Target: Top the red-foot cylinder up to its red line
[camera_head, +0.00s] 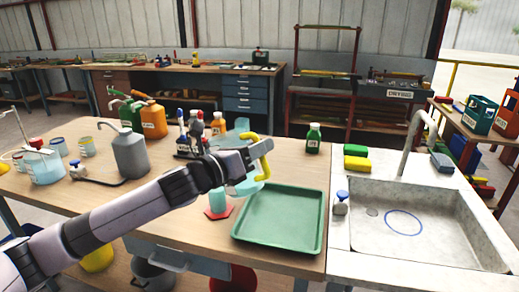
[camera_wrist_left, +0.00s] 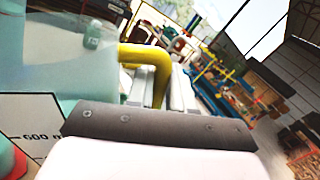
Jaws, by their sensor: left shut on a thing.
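The red-foot cylinder (camera_head: 217,202) stands on the table just left of the green tray, with teal showing in it. Its red line cannot be made out. My left gripper (camera_head: 260,158) is shut on the yellow handle (camera_head: 266,170) of a pale blue translucent jug (camera_head: 247,187). The jug is close behind the cylinder, and my arm and gripper hide its middle. I cannot tell how far it is tilted. In the left wrist view the jug (camera_wrist_left: 85,75) fills the left side, with a "600" label below and the yellow handle (camera_wrist_left: 145,55) between the jaws. My right gripper is not in view.
The green tray (camera_head: 281,243) is empty, next to the sink (camera_head: 420,222). A grey bottle (camera_head: 129,154), a blue-liquid beaker (camera_head: 43,167) and an orange jerrycan (camera_head: 153,120) stand at left. A small green bottle (camera_head: 313,138) is behind the tray.

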